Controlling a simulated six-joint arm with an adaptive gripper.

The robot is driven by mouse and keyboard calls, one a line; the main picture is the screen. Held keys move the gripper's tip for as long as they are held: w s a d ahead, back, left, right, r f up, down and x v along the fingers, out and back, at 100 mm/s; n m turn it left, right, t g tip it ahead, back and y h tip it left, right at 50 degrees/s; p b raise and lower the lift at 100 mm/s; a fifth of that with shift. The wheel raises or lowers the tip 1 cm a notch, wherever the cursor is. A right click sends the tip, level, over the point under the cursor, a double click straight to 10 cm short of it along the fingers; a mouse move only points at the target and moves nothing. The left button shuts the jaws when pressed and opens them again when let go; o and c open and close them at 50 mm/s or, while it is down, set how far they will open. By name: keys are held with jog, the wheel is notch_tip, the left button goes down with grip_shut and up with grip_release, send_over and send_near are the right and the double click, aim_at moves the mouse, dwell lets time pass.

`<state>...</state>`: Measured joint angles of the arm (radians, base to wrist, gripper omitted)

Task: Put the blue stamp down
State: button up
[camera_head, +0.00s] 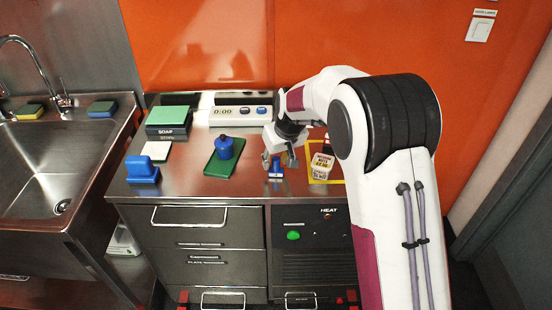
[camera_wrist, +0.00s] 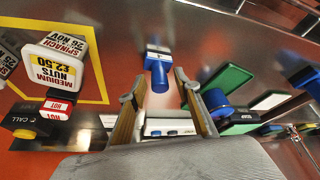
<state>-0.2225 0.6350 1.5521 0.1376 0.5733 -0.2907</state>
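The blue stamp (camera_head: 276,168) stands upright on the steel counter, near its front edge, with a pale band at its base. My gripper (camera_head: 279,159) is just above and around its top. In the wrist view the stamp (camera_wrist: 158,66) shows between and just past the tips of my gripper (camera_wrist: 156,88). The two fingers are spread, with a visible gap on each side of the handle, so it is not clasped. The exact contact of its base with the counter is hard to see.
Left of the stamp is a green pad (camera_head: 213,166) with a round blue-handled piece (camera_head: 224,148) on it. Right is a labelled block (camera_head: 321,167) in a yellow outline. A scale (camera_head: 240,115) stands behind. A blue block (camera_head: 142,169) is at far left. Bare counter lies between.

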aim_at(281, 173)
jog(key=shift+r, duration=0.1)
dwell(0.3)
jog(key=shift+v, duration=0.8)
jog(key=v, duration=0.4)
jog(key=shift+w+d+r, duration=0.15)
jog(key=shift+w+d, duration=0.1)
jog(key=shift+w, duration=0.15)
jog(key=shift+v, duration=0.95)
jog(key=shift+d, duration=0.1)
